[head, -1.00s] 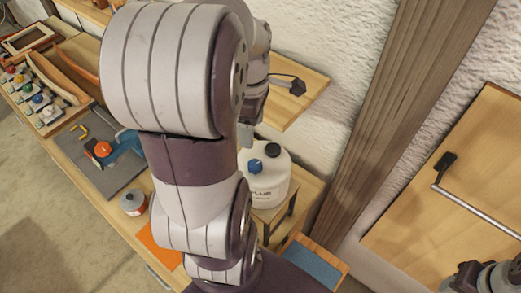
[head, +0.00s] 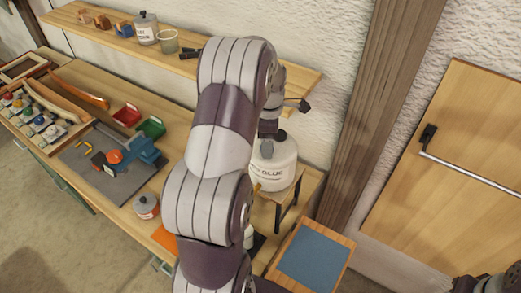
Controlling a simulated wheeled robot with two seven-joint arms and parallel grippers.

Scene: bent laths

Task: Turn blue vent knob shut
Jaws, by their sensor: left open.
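A white glue jug (head: 275,172) with a black cap (head: 281,136) stands on a small wooden stand at the right end of the bench. The blue vent knob does not show now; my left arm covers the jug's left side. My left gripper (head: 268,130) is open and points down at the jug's top, close to the cap. Its fingertips are small and partly hidden by my arm, so I cannot tell whether they touch anything. Only a dark part of my right arm shows at the lower right corner; its gripper is out of view.
A wooden shelf (head: 180,63) with small containers runs above the bench, close to my left arm. A blue-topped board (head: 312,257) is at the front right.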

